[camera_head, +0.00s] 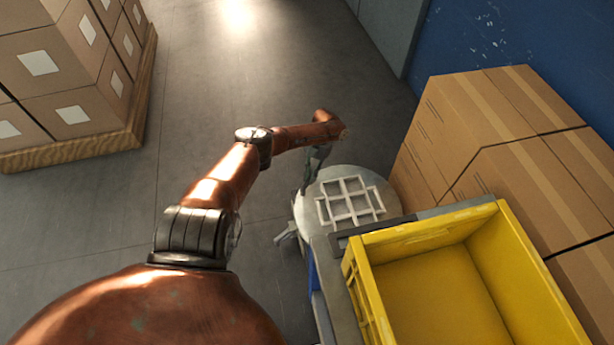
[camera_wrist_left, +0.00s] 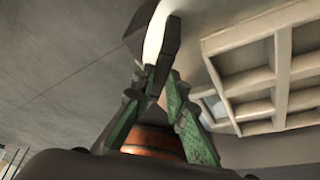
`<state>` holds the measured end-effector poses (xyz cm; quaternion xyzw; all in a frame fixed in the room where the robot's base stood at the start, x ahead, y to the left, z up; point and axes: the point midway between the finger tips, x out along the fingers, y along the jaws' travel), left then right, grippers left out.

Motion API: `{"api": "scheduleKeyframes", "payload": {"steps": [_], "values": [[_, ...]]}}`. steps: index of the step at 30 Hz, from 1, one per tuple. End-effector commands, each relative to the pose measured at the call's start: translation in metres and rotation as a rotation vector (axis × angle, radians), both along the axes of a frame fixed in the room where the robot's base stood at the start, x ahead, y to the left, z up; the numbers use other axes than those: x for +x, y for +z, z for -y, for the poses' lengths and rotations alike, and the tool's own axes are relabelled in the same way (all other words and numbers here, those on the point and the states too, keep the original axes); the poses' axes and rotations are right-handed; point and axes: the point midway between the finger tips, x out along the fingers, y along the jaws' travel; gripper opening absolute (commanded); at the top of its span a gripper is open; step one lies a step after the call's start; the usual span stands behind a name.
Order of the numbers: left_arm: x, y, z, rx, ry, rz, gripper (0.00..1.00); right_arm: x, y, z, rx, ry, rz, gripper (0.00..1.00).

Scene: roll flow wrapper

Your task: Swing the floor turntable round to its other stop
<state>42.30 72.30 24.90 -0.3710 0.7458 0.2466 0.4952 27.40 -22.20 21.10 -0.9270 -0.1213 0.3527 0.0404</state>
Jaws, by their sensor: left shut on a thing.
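The floor turntable (camera_head: 318,180) is a round pale-grey disc in the head view, right of centre, with a white divided grid rack (camera_head: 350,201) on top. My left gripper (camera_head: 305,188) reaches down at the disc's left rim. In the left wrist view, my left gripper (camera_wrist_left: 157,62) is shut on a narrow pale upright piece (camera_wrist_left: 155,40), which looks like a handle of the turntable. How the handle joins the disc is hidden. My right gripper is out of view.
A yellow crate (camera_head: 372,308), empty where visible, stands close in front of the turntable. Brown cartons (camera_head: 480,140) stack at its right, beside a blue wall (camera_head: 510,35). Boxes on a wooden pallet (camera_head: 75,147) stand at the far left. Grey floor between is clear.

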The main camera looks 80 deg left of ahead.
Motion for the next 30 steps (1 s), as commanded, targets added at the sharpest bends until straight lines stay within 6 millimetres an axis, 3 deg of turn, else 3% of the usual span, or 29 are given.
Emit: {"api": "scheduleKeyframes", "payload": {"steps": [8, 9, 16, 25, 30], "values": [[-0.001, 0.000, -0.006, 0.016, -0.003, 0.003, 0.00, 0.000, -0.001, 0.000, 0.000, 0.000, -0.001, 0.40], [0.000, 0.000, -0.006, 0.015, -0.002, 0.003, 0.15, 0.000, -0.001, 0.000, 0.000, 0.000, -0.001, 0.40], [0.001, 0.001, -0.004, 0.010, -0.002, 0.003, 0.30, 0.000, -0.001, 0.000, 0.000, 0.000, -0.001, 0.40], [0.001, 0.002, -0.004, 0.008, -0.001, 0.004, 0.30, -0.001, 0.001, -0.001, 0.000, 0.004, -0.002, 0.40], [0.006, 0.020, -0.010, 0.009, -0.002, 0.005, 0.30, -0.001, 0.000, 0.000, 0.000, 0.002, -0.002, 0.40]]}}
